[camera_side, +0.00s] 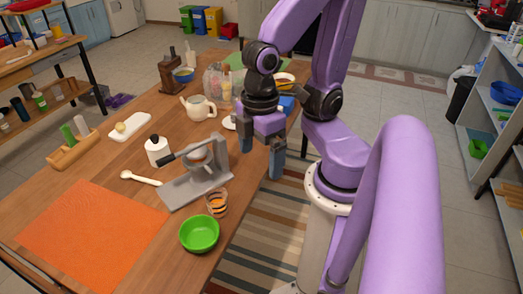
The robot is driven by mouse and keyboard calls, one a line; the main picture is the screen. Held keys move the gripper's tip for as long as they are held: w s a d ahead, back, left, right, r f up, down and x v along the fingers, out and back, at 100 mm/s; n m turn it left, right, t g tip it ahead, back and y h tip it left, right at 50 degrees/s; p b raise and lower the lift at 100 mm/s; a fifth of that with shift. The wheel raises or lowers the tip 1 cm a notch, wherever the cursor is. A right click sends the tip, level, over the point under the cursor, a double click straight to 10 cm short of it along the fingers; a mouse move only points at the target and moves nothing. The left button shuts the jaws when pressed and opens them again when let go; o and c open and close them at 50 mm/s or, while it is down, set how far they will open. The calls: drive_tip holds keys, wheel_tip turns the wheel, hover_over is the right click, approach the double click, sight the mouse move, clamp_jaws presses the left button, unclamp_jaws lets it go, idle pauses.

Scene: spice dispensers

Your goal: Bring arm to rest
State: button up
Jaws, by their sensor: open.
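A green bowl (199,234), a striped glass (217,203), a white bottle (157,151) and a teapot (198,108) stand on the table. An orange mat (92,232) lies at the front left. Shelves (490,120) stand at the right. Striped rug floor (262,240) lies beside the table.

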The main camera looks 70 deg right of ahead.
drive_tip(key=shift+s+d+r, duration=0.1)
drive_tip(key=shift+d+r, duration=0.05)
idle(0.3)
drive_tip(key=shift+s+d+r+n, duration=0.25)
drive_tip(key=shift+d+r+n, duration=0.05)
drive_tip(key=shift+n, duration=0.2)
